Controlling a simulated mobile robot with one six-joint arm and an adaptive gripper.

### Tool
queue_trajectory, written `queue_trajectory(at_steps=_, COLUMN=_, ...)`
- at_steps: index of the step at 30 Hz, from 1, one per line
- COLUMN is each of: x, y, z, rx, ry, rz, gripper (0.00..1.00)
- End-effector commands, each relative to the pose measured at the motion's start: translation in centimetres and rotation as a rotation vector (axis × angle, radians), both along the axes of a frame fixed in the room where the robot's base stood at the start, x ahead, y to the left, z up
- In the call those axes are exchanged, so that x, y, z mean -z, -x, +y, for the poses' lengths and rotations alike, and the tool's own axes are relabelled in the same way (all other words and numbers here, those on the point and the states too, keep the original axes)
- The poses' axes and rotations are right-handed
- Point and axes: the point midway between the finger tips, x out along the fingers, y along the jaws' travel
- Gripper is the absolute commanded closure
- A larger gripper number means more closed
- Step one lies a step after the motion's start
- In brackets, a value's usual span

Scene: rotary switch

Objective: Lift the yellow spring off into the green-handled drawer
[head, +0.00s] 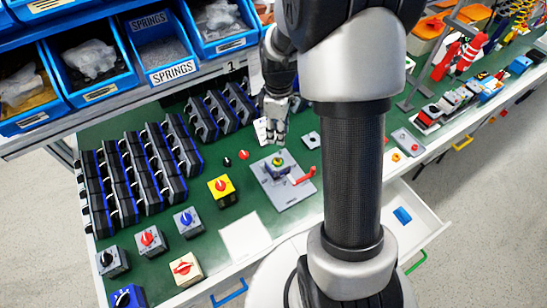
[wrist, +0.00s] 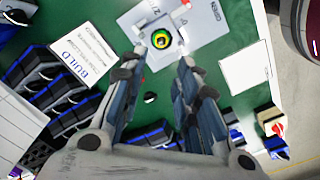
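The yellow spring (head: 278,161) appears as a small yellow and green round part on a grey fixture plate (head: 293,196) on the green bench. In the wrist view the yellow ring (wrist: 161,39) sits in a dark round seat, just beyond my fingertips. My gripper (head: 275,143) is above and behind the fixture in the head view. In the wrist view my gripper (wrist: 160,72) has its fingers apart, with nothing between them.
A red lever (head: 304,176) sits on the fixture's right side. Several switch boxes, including a yellow one (head: 221,187), stand to the left. Rows of black and blue modules (head: 133,178) lie beyond. Blue bins (head: 160,45) hang above the bench. My arm hides part of the bench.

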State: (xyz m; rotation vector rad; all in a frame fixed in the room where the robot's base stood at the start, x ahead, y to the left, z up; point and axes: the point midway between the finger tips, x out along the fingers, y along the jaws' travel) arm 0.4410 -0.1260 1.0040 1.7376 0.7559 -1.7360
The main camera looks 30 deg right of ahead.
Motion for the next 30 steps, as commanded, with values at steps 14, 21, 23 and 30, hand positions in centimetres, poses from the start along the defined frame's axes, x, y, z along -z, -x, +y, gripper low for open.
queue_trajectory(at_steps=14, x=7.5, y=0.0, z=0.0, rx=0.001, ry=0.0, rz=0.0, gripper=0.71)
queue_trajectory(at_steps=21, x=9.6, y=0.4, z=0.0, rx=0.002, ry=-0.001, rz=0.001, gripper=0.71)
queue_trajectory(at_steps=23, x=10.6, y=0.6, z=0.0, rx=0.002, ry=-0.001, rz=0.002, gripper=0.71)
queue_trajectory(at_steps=30, x=12.8, y=0.5, z=-0.1, rx=0.001, ry=0.0, rz=-0.001, gripper=0.71)
